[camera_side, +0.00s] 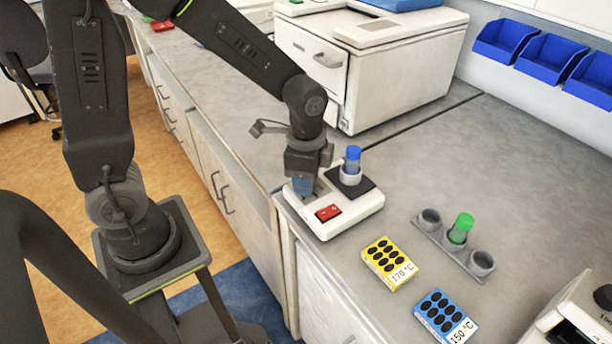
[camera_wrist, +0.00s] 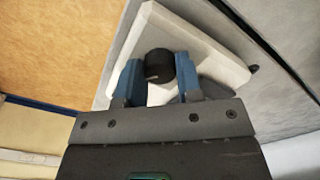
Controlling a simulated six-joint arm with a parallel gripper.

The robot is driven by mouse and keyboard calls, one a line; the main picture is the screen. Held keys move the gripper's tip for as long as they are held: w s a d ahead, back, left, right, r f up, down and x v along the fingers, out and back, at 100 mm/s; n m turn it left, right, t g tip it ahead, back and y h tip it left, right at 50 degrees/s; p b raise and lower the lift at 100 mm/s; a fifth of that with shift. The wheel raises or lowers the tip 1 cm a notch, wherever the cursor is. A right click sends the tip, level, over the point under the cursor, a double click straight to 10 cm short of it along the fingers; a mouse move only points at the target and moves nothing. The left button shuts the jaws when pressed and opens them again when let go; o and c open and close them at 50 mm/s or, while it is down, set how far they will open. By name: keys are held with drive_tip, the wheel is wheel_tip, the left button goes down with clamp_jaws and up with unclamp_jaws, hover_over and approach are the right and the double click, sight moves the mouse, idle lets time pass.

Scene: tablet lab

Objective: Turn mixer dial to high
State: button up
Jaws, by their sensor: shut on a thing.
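The mixer (camera_side: 350,213) is a white box on the bench's front edge. It has a red switch (camera_side: 328,213) and a dark pad holding a blue-capped tube (camera_side: 352,160). In the wrist view the mixer's white top (camera_wrist: 205,50) lies under my gripper. The black round dial (camera_wrist: 160,63) shows between my blue fingers, with a short pale mark at its lower left. My gripper (camera_wrist: 158,72) is shut on the dial, one finger on each side. In the side view my gripper (camera_side: 304,187) points down on the mixer's left part and hides the dial. No dial labels are readable.
A rack (camera_side: 452,247) with a green-capped tube stands right of the mixer. A yellow 170 °C box (camera_side: 389,263) and a blue 150 °C box (camera_side: 445,316) lie in front. A large white machine (camera_side: 365,65) stands behind. The bench at right is mostly clear.

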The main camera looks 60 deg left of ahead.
drive_tip(key=shift+m, duration=0.5)
drive_tip(key=o, duration=0.9)
drive_tip(key=shift+o, duration=0.2)
wheel_tip(320, 180, up, 14)
idle(0.4)
drive_tip(key=s+a+r+n+t, duration=0.1)
drive_tip(key=s+n+t, duration=0.4)
drive_tip(key=s+n, duration=0.5)
drive_tip(key=shift+s+a+n+t, duration=0.3)
drive_tip(key=shift+s+a+n, duration=0.1)
drive_tip(key=shift+a, duration=0.35)
